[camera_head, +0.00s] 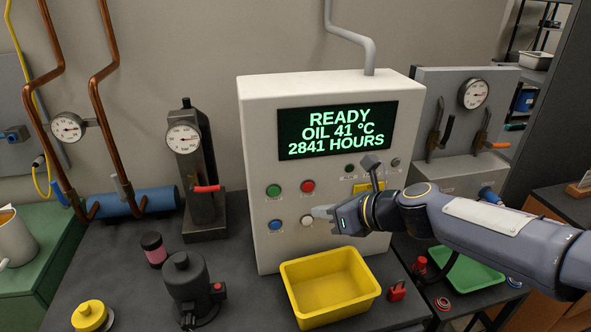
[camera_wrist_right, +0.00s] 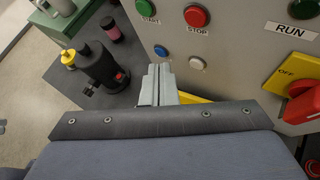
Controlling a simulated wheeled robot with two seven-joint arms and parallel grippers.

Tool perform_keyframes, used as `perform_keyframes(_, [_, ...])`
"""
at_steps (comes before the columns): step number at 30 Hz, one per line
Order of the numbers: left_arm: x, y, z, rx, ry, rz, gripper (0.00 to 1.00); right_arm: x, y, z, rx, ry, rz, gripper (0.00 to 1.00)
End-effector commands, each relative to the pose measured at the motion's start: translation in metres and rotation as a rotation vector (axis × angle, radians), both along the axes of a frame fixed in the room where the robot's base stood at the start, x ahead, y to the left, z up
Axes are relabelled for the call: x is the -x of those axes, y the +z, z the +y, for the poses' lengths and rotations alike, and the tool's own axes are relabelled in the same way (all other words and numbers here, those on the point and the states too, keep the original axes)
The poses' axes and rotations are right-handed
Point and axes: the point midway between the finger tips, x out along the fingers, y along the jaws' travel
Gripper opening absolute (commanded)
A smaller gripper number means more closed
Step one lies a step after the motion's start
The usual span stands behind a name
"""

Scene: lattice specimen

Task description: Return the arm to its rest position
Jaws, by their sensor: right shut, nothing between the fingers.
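My right arm (camera_head: 490,228) reaches in from the right in the head view, in front of the control cabinet (camera_head: 258,150). My right gripper (camera_head: 322,212) is shut and empty, its fingertips near the white button (camera_head: 307,221). I cannot tell whether they touch the cabinet in the head view. In the right wrist view the closed fingers (camera_wrist_right: 160,74) point toward the panel, with the blue button (camera_wrist_right: 161,51) and the white button (camera_wrist_right: 197,63) beyond them and to the right. My left gripper is not in view.
The cabinet screen (camera_head: 337,131) reads READY. A yellow tray (camera_head: 300,290) stands below the panel. A red padlock (camera_head: 398,290) and a green tray (camera_head: 482,275) lie under the arm's side. A dark pump-like device (camera_head: 187,285) stands left.

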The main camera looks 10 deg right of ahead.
Motion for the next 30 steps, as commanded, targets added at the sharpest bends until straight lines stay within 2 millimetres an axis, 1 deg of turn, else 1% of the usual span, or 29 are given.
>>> perform_keyframes(2, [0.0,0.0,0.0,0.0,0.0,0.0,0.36,0.016,0.002,-0.001,0.096,0.072,-0.065,0.0])
perform_keyframes(4, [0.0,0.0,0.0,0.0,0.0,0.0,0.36,0.039,0.003,-0.003,0.252,0.193,-0.165,0.0])
perform_keyframes(5, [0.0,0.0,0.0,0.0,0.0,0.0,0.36,0.052,0.002,-0.004,0.335,0.258,-0.216,0.0])
perform_keyframes(6, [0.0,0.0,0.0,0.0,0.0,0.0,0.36,0.071,0.0,-0.007,0.458,0.357,-0.291,0.0])
perform_keyframes(8, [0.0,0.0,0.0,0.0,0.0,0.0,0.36,0.1,-0.007,-0.01,0.653,0.522,-0.41,0.0])
perform_keyframes(9, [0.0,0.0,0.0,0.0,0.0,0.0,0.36,0.12,-0.013,-0.013,0.782,0.638,-0.486,0.0])
perform_keyframes(11, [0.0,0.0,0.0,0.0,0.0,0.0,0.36,0.149,-0.024,-0.018,0.966,0.816,-0.594,0.0])
perform_keyframes(12, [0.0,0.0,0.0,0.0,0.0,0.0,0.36,0.167,-0.031,-0.022,1.08,0.934,-0.662,0.0])
perform_keyframes(15, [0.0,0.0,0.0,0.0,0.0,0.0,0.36,0.204,-0.052,-0.032,1.319,1.212,-0.803,0.0])
perform_keyframes(18, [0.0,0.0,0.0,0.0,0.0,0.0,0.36,0.231,-0.068,-0.04,1.48,1.438,-0.901,0.0])
perform_keyframes(21, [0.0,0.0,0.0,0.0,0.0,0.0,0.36,0.247,-0.08,-0.046,1.571,1.591,-0.961,0.0])
perform_keyframes(24, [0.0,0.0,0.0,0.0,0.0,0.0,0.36,0.254,-0.085,-0.049,1.61,1.666,-0.989,0.0])
perform_keyframes(30, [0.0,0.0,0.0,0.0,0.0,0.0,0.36,0.255,-0.086,-0.049,1.616,1.682,-0.996,0.0])
